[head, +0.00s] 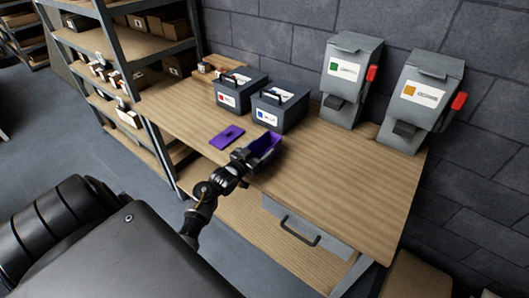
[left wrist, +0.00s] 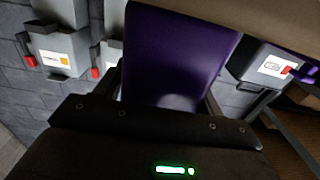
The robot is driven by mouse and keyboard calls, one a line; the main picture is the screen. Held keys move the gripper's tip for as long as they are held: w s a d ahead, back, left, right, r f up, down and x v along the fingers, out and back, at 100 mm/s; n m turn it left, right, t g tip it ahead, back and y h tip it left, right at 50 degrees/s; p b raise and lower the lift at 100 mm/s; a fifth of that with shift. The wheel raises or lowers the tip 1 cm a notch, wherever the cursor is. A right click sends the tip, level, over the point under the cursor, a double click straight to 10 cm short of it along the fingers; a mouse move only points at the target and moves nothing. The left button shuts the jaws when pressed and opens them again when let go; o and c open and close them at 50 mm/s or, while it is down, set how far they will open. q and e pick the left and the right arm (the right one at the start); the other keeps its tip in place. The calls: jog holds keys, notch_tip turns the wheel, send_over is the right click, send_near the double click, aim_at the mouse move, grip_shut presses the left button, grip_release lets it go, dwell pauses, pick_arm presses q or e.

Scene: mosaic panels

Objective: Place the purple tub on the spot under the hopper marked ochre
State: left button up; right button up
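The purple tub (head: 265,144) is an open-topped box near the table's front edge. My left gripper (head: 245,156) reaches it from the front left, with its fingers at the tub's near end. In the left wrist view the tub (left wrist: 180,55) fills the middle between my two fingers (left wrist: 165,100), which look shut on it. Whether its base touches the table I cannot tell. The hopper with the ochre label (head: 415,98) stands at the table's far right and also shows in the left wrist view (left wrist: 60,50). The spot under it is not clearly visible. My right gripper is out of view.
A flat purple piece (head: 227,137) lies left of the tub. Two dark bins (head: 238,93) (head: 279,106) stand behind. A green-labelled hopper (head: 347,80) stands left of the ochre one. The wooden table (head: 335,185) is clear at front right. Shelving (head: 115,85) borders the left.

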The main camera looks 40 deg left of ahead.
pick_arm(q)
jog(key=c, duration=0.6)
jog(key=shift+c, duration=0.2)
jog(key=shift+r, duration=0.1)
jog(key=shift+r+b, duration=0.4)
jog(key=shift+r, duration=0.1)
jog(key=s+d+r+b, duration=0.3)
jog(key=s+d+r, duration=0.5)
jog(key=s+r, duration=0.3)
jog(key=shift+d+r, duration=0.25)
jog(key=shift+r, duration=0.15)
